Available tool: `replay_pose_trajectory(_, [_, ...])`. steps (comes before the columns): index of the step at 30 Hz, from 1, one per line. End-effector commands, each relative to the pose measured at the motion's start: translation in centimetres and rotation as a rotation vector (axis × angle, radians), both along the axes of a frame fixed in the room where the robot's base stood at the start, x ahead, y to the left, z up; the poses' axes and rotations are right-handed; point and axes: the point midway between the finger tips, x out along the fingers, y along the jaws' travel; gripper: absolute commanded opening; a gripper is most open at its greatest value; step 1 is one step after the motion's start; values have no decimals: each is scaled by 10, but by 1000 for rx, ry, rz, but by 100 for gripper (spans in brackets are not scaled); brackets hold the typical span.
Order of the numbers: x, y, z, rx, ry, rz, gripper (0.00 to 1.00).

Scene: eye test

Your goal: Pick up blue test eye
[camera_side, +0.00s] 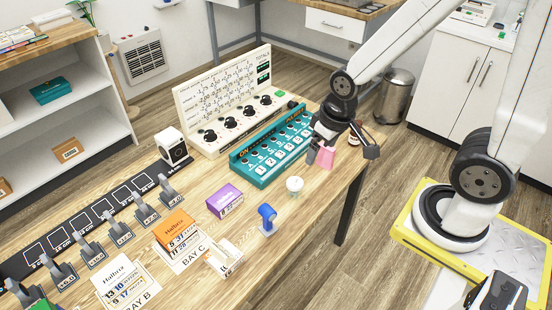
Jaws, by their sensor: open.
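The blue test eye (267,217) stands upright on the wooden table (285,235), near its front edge. It looks like a small blue holder with a rounded head. My gripper (341,151) is open and hangs over the right end of the table, to the right of the blue test eye and farther back. It is well apart from the blue test eye. I cannot see anything between its fingers for certain.
A pink object (326,158) and a brown bottle (355,138) are close to my gripper. A white cup (295,184), a purple box (225,200) and a white rack (225,257) stand around the blue test eye. A teal button panel (262,172) lies behind.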

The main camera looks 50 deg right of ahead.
Motion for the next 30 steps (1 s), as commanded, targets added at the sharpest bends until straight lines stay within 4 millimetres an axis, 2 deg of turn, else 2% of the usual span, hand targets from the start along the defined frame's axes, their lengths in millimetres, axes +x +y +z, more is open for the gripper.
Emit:
replay_pose_trajectory(8, [-13, 2, -26, 106, 222, -188, 100])
replay_pose_trajectory(18, [-26, 26, -58, 373, 610, -520, 100])
replay_pose_trajectory(23, [-23, 41, -67, 529, 773, -666, 100])
replay_pose_trajectory(30, [-5, 59, -76, 801, 989, -867, 100])
